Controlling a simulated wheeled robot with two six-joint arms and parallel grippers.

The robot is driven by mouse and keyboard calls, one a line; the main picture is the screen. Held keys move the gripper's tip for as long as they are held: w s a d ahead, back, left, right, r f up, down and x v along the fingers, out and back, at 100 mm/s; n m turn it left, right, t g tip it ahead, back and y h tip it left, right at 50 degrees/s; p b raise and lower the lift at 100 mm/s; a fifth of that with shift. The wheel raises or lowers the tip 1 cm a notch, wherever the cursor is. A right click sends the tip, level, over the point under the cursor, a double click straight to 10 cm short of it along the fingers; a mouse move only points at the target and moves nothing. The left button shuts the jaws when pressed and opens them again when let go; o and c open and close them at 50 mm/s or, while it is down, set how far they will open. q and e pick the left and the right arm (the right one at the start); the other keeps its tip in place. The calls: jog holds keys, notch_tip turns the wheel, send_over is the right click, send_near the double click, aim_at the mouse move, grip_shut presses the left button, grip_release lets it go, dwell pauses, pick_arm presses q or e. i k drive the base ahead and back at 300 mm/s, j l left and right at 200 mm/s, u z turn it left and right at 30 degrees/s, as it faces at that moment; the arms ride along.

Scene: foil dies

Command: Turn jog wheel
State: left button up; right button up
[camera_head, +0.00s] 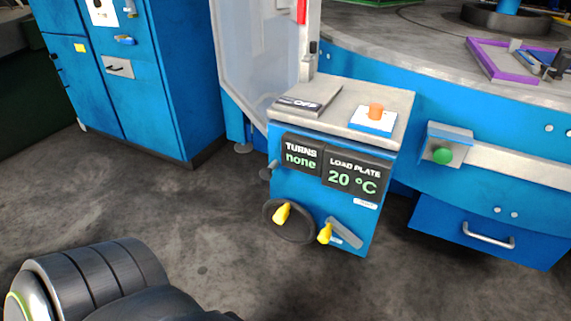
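The jog wheel (298,228) is a dark round wheel with a yellow handle (282,213). It sits low on the front of a blue control console (322,202). Above it, the left display (302,154) reads "TURNS none". My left arm shows at the lower left, apart from the wheel; its gripper is out of the picture. My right gripper is not in view. Nothing of mine touches the wheel.
Beside the wheel is a grey lever with a yellow knob (325,233). The right display (352,176) reads "LOAD PLATE 20 °C". An orange button (376,111) is on top. A blue cabinet (130,90) stands left, a drawer (490,228) right. The floor in front is clear.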

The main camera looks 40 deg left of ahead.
aim_at(288, 220)
jog(key=u, duration=1.3)
jog(key=i+l, duration=0.05)
jog(key=l, duration=0.05)
